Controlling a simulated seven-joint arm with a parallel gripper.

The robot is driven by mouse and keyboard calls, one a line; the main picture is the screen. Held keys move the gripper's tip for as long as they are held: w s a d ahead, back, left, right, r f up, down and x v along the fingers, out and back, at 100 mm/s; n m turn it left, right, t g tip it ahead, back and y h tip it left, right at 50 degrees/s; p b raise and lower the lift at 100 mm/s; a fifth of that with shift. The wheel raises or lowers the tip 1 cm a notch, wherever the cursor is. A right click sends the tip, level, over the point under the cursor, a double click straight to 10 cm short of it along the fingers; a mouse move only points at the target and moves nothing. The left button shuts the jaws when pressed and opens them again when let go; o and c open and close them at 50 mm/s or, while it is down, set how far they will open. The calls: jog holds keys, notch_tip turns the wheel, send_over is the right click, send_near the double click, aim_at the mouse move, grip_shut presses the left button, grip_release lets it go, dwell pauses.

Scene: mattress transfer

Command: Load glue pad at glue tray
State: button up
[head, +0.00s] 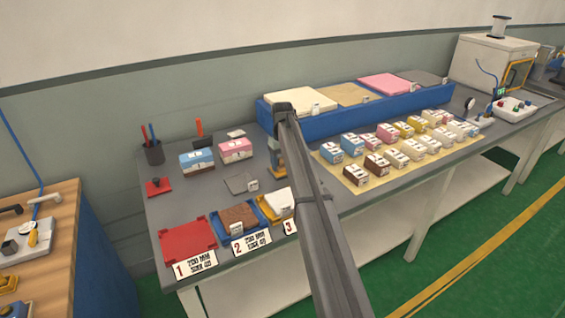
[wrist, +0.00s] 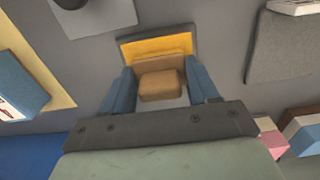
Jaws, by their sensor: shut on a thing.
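My gripper (wrist: 165,88) has blue fingers shut on a tan block with a wider yellow-orange plate, seemingly the glue pad (wrist: 150,45). In the head view my gripper (head: 277,160) is above the grey bench, in front of the blue riser's left end, and my arm partly hides it. I cannot tell for certain which thing is the glue tray. A pale square plate (wrist: 105,18) with a dark round thing on it lies beyond the pad at the top left of the wrist view; my arm seems to hide it in the head view.
Red (head: 188,240), blue (head: 222,231) and yellow (head: 267,213) trays line the front left edge, numbered 1 to 3. A grey mat (head: 240,183) lies behind them. Small boxes stand on a tan mat (head: 348,186) at right. The blue riser (head: 345,122) runs along the back.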

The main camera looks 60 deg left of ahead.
jog(key=shift+r, duration=3.45)
